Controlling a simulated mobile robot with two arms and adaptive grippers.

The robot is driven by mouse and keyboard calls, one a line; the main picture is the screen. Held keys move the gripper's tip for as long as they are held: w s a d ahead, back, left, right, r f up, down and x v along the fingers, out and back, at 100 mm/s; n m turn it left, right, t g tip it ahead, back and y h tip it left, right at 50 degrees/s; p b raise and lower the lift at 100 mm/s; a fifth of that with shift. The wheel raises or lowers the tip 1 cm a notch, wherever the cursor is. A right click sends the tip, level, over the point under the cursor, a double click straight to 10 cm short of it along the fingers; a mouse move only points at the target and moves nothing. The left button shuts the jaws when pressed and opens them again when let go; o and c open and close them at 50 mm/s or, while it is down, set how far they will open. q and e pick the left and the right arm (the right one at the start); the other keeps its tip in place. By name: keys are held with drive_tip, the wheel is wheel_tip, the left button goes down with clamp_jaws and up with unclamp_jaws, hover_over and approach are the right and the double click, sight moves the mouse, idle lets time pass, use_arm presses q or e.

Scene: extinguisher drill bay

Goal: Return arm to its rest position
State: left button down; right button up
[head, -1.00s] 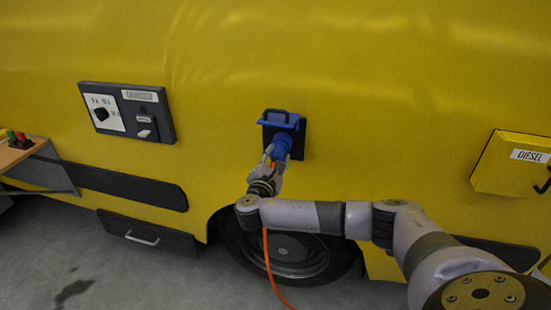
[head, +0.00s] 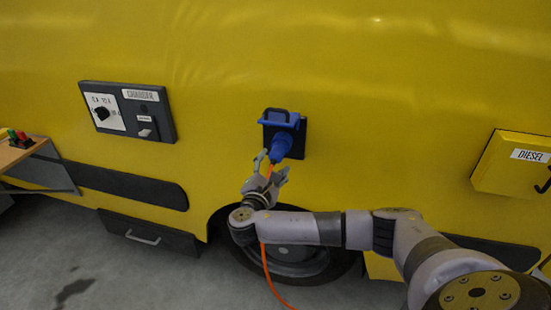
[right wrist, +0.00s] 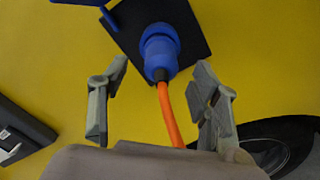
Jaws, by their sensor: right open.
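My right gripper (head: 267,167) is open, just below and in front of the blue plug (head: 280,146). In the right wrist view, the fingers of the right gripper (right wrist: 160,100) stand apart on either side of the orange cable (right wrist: 170,115), with no contact visible. The blue plug (right wrist: 159,50) sits in the blue socket (head: 281,121) on its dark plate, ahead of the fingertips. The orange cable runs from the plug back between the fingers and hangs down below my right arm (head: 330,228). My left gripper is not in view.
The yellow vehicle side (head: 350,80) fills the background. A charger panel (head: 127,111) is at left, a yellow diesel box (head: 512,163) at right. A wheel (head: 295,257) lies behind my right arm. Grey floor is clear at lower left.

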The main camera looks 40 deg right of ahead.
drive_tip(key=v, duration=0.8)
wheel_tip(320, 180, down, 23)
drive_tip(key=g+y, duration=0.3)
drive_tip(key=y, duration=0.2)
drive_tip(key=s+a+f+m+g+y, duration=0.1)
drive_tip(key=s+f+m+g+y, duration=0.1)
drive_tip(key=s+f, duration=0.5)
drive_tip(key=s+f+m+g+y, duration=0.1)
drive_tip(key=s+f+m+y, duration=0.15)
drive_tip(key=f, duration=0.75)
drive_tip(key=s+a+f+m+g+y, duration=0.2)
drive_tip(key=s+a+f+m+g, duration=0.1)
drive_tip(key=s+f, duration=1.05)
drive_tip(key=s+a+f+m, duration=0.1)
drive_tip(key=s+f+m, duration=0.1)
drive_tip(key=s, duration=0.6)
drive_tip(key=s+a+f+m+g+y, duration=0.1)
drive_tip(key=s+a+f+m, duration=0.1)
drive_tip(key=s, duration=0.6)
drive_tip(key=s+a+f+m+y, duration=0.1)
drive_tip(key=s+f+m, duration=0.1)
drive_tip(key=s, duration=0.7)
drive_tip(key=shift+a+m+g, duration=0.3)
drive_tip(key=shift+a+m, duration=0.1)
drive_tip(key=shift+m, duration=0.15)
drive_tip(key=shift+s+f, duration=0.15)
